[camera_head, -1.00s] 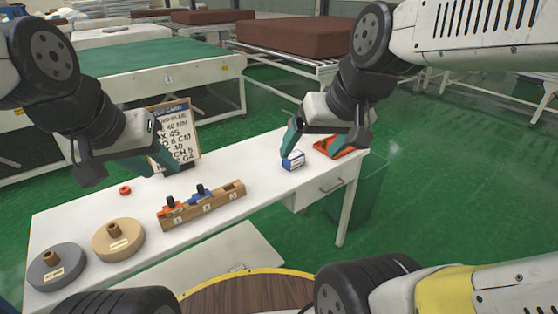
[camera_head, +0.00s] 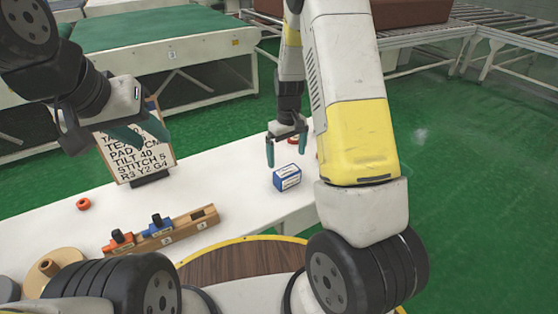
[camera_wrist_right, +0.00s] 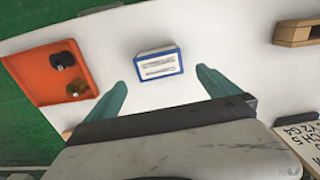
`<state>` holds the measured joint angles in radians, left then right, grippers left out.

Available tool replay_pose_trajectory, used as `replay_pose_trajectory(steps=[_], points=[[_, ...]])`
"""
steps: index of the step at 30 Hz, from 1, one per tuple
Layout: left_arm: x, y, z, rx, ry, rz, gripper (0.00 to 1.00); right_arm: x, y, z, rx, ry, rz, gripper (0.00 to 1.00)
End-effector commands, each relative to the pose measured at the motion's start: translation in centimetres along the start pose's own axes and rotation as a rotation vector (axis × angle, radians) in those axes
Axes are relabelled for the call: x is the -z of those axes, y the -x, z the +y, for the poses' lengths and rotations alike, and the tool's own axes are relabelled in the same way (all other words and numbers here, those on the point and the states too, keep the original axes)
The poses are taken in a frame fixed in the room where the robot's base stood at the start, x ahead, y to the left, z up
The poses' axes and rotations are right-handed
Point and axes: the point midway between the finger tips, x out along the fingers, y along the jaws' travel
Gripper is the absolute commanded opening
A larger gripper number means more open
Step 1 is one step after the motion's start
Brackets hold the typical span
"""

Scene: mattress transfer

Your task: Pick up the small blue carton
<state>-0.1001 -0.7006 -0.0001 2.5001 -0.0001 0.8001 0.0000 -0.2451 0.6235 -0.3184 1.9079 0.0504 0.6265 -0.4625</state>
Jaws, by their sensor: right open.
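The small blue carton (camera_head: 287,178), blue with a white label, stands on the white table. My right gripper (camera_head: 286,152) is open and empty, just behind the carton in the head view. In the right wrist view the carton (camera_wrist_right: 158,64) lies ahead of the open fingers (camera_wrist_right: 164,88), roughly centred between them and not gripped. My left gripper (camera_head: 150,140) is in front of the sign board at the left, its fingers apart and nothing seen between them.
An orange tray (camera_wrist_right: 58,74) with dark items lies beside the carton. A wooden block (camera_head: 165,230) with orange and blue pieces is at the front left. The lettered sign (camera_head: 135,160) and an orange ring (camera_head: 83,204) stand farther left. The white table (camera_head: 235,170) between them is clear.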

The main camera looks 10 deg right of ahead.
Motion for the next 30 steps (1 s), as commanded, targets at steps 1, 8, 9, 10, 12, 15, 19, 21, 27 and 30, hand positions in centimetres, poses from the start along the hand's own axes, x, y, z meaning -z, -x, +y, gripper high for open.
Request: replay_pose_trajectory(steps=[1,8,9,10,12,15,19,21,27,30], points=[[0.0,0.0,0.0,0.000,0.000,0.000,0.36,0.0,-0.6,0.1,-0.002,0.004,-0.007,1.00],[0.0,0.0,0.0,0.000,0.000,0.000,0.36,-0.1,-3.2,0.1,-0.002,0.007,-0.011,1.00],[0.0,0.0,0.0,0.000,0.000,0.000,0.36,-0.1,-3.6,0.1,-0.002,0.006,-0.011,1.00],[0.0,0.0,0.0,0.000,0.000,0.000,0.36,-0.1,-4.0,0.1,-0.002,0.006,-0.010,1.00],[0.0,0.0,0.0,0.000,0.000,0.000,0.36,-0.3,-5.0,0.1,-0.002,0.006,-0.012,1.00],[0.0,0.0,0.0,0.000,0.000,0.000,0.36,-0.4,-6.6,0.2,-0.002,0.005,-0.012,1.00],[0.0,0.0,0.0,0.000,0.000,-0.001,0.36,-0.4,-8.0,0.2,-0.002,0.006,-0.010,1.00],[0.0,0.0,0.0,0.000,0.000,0.000,0.36,-0.3,-8.3,0.2,-0.003,0.005,-0.008,1.00],[0.0,0.0,0.0,0.000,0.000,0.000,0.36,-0.3,-8.3,0.2,-0.003,0.005,-0.007,1.00],[0.0,0.0,0.0,0.000,0.000,0.000,0.36,-0.3,-8.3,0.2,-0.003,0.006,-0.007,0.82]])
